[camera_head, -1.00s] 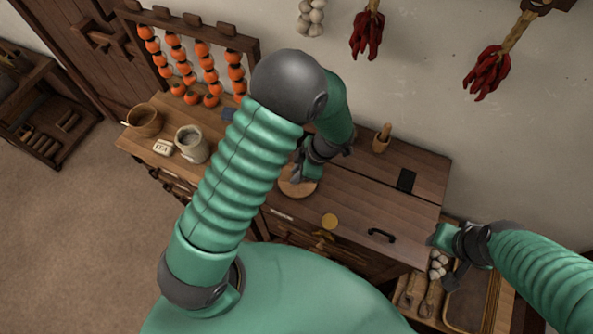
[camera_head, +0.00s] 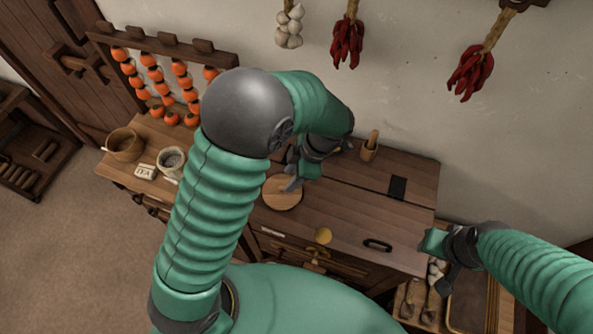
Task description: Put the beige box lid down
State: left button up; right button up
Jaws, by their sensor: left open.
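A round pale wooden disc (camera_head: 281,198) lies flat on the wooden counter; I cannot tell whether it is the beige box lid. My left gripper (camera_head: 292,184) is open just over the disc's far right edge, and I cannot tell whether it touches it. My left arm hides part of the counter. A small beige block marked TEA (camera_head: 145,172) lies at the counter's left end. My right gripper (camera_head: 442,262) is off the counter's right end, above a lower shelf, with its jaw opening unclear.
A wooden bowl (camera_head: 124,146) and a pale jar (camera_head: 172,163) stand at the left. A wooden cup (camera_head: 369,148) stands at the back. Chillies (camera_head: 347,44) and garlic (camera_head: 289,28) hang above.

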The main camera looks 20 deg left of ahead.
pick_arm(q)
jog(key=s+v, duration=0.1)
jog(key=v, duration=0.3)
jog(key=s+a+m+t+h, duration=0.2)
jog(key=s+m, duration=0.1)
jog(key=m, duration=0.8)
jog(key=s+a+m+t+h, duration=0.2)
jog(key=s+m, duration=0.2)
jog(key=m, duration=0.7)
jog(key=shift+f+m+b, duration=0.35)
jog(key=shift+m+b, duration=0.05)
jog(key=shift+d, duration=0.1)
